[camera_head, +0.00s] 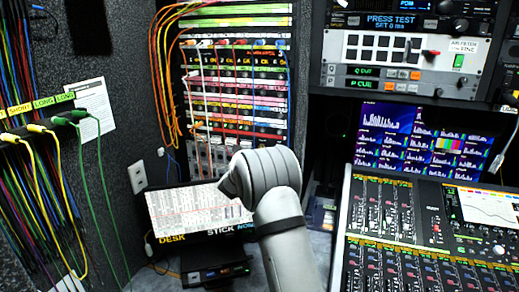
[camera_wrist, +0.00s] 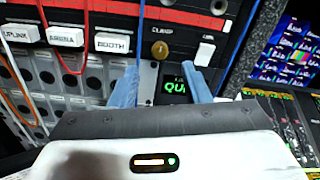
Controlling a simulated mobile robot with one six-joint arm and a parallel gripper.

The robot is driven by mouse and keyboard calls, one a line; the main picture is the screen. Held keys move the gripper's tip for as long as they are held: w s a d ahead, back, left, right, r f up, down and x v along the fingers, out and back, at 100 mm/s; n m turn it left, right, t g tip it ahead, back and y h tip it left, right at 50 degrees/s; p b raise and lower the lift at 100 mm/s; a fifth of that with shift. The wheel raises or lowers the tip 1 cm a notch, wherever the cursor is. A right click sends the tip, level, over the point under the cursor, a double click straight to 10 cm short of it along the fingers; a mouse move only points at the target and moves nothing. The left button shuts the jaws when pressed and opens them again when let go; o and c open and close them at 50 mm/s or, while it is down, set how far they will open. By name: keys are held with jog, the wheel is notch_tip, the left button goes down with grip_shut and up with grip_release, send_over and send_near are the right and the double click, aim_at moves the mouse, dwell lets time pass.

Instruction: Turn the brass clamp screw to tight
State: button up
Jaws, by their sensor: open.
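The brass clamp screw (camera_wrist: 160,50) is a small round knob on a dark panel in the wrist view, under a label that seems to read CLAMP. My gripper (camera_wrist: 159,70) shows there as two blue fingers, open and apart, with nothing between them. The fingertips are just below the screw in the picture, one to each side; contact with it does not show. The screw's turn position is too small to read. In the head view my arm covers this part of the rack, and neither the screw nor the fingers can be made out.
A small display with green letters (camera_wrist: 176,88) sits below the screw. White labelled keys (camera_wrist: 112,43) and hanging cables are to its left, a white switch (camera_wrist: 203,53) to its right. The head view shows a patch bay (camera_head: 235,80), a script screen (camera_head: 190,208) and a mixing console (camera_head: 430,235).

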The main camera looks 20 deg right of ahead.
jog(key=p+x, duration=0.2)
jog(key=x, duration=0.4)
grip_shut()
dwell(0.4)
